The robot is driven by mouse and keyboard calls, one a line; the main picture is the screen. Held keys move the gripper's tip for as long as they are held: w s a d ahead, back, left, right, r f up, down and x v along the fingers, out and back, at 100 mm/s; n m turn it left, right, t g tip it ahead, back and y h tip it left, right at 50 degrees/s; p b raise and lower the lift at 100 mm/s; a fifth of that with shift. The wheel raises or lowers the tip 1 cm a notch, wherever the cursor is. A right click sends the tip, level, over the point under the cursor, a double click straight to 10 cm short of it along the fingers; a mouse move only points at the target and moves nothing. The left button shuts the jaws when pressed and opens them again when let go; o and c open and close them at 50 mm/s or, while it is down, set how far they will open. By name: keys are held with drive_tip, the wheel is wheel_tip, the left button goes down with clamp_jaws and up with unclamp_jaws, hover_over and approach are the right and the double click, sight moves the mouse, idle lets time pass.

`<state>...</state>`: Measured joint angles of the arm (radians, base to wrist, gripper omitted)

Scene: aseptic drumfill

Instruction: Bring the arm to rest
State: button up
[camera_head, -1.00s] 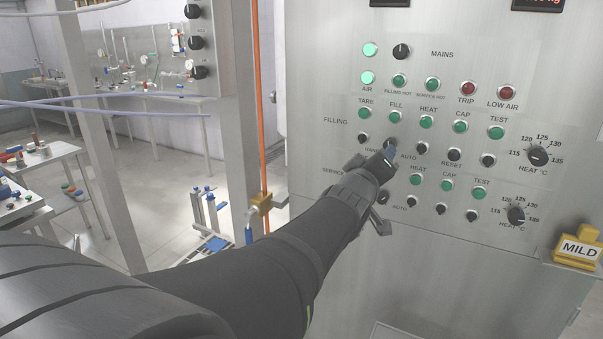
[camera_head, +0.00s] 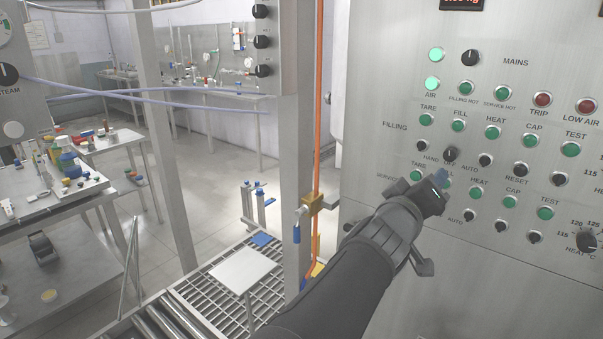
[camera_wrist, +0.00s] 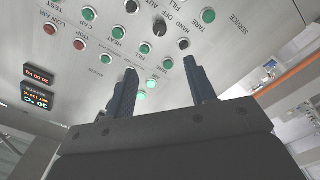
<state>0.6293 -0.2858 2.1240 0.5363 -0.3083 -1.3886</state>
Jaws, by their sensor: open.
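My gripper (camera_head: 440,184) is in front of the steel control panel (camera_head: 420,290), just below the HAND/OFF/AUTO knob (camera_head: 450,153) in the camera_head view. In the camera_wrist view my gripper (camera_wrist: 160,75) shows two dark fingers spread apart with nothing between them. The panel looks turned round there, and the knob (camera_wrist: 160,27) stands beyond the fingertips, clear of them. I cannot tell the exact gap to the panel. My dark arm reaches up from the bottom of the camera_head view.
Green buttons such as FILL (camera_head: 458,126) and several small knobs stand out from the panel. An orange pipe (camera_head: 318,90) with a brass valve (camera_head: 312,203) runs upright left of the panel. A small white table (camera_head: 243,268) stands on the grating. A cluttered bench (camera_head: 40,205) is at far left.

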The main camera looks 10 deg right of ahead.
sight(449, 156)
drive_tip(key=x, duration=1.6)
drive_tip(key=shift+w+d, duration=0.15)
drive_tip(key=shift+w, duration=0.05)
drive_tip(key=shift+s, duration=0.1)
drive_tip(key=shift+w+d+f, duration=0.1)
drive_tip(key=shift+w+d, duration=0.3)
drive_tip(key=shift+w, duration=0.05)
drive_tip(key=m, duration=0.4)
drive_tip(key=shift+m, duration=0.3)
drive_tip(key=m, duration=0.4)
drive_tip(key=shift+m, duration=0.3)
idle(1.9)
